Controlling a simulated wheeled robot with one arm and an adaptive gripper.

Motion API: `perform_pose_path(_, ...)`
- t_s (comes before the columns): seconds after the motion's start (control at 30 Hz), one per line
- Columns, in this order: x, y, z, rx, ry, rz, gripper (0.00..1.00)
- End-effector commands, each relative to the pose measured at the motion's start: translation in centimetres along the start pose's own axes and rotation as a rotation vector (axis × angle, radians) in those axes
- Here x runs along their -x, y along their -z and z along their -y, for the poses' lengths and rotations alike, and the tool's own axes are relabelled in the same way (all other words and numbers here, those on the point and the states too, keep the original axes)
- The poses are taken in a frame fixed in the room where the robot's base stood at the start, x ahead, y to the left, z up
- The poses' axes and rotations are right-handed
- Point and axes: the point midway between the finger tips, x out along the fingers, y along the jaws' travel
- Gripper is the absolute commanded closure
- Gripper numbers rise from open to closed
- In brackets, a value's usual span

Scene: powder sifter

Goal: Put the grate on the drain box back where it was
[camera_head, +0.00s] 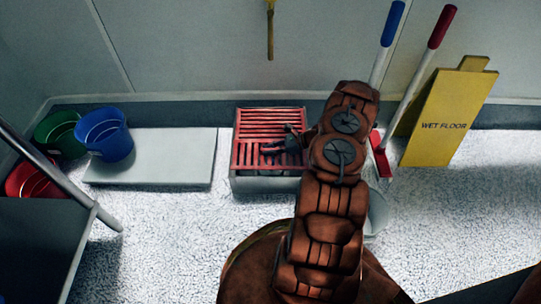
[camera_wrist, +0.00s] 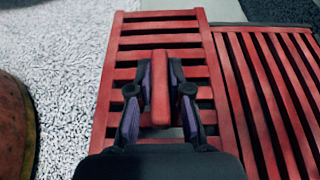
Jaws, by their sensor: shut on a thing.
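The drain box (camera_head: 265,185) stands on the floor near the back wall, a grey box with red slatted grates on top. A red grate with a raised middle bar (camera_wrist: 160,58) lies over its front half, left-to-right in the head view; its slats (camera_wrist: 155,14) show in the wrist view. My gripper (camera_head: 276,148) is shut on that middle bar, with one finger on each side (camera_wrist: 160,80). A second red grate (camera_head: 270,121) covers the back half and also shows in the wrist view (camera_wrist: 262,90). Whether the held grate rests on the box or hovers just above cannot be told.
A pale flat slab (camera_head: 155,170) lies left of the box, with a blue bucket (camera_head: 104,135) and a green bucket (camera_head: 58,135). A yellow wet floor sign (camera_head: 448,118) and long-handled tools (camera_head: 413,90) stand at right. Floor is clear in front of the slab.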

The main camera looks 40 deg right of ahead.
Motion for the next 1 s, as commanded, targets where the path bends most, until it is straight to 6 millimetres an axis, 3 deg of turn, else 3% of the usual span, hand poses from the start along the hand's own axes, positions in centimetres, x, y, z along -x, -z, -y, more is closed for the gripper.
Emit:
perform_pose_path(0.2, 0.4, 0.3, 0.9, 0.003, 0.001, -0.002, 1.00)
perform_pose_path(0.43, -0.9, 3.4, 0.8, 0.001, 0.001, 0.000, 1.00)
perform_pose_path(0.93, -1.2, 3.8, 0.8, 0.000, 0.000, 0.000, 1.00)
perform_pose_path(0.97, -1.2, 3.9, 0.7, 0.000, 0.000, 0.000, 0.81)
perform_pose_path(1.0, -1.2, 3.9, 0.8, 0.001, 0.000, 0.000, 0.77)
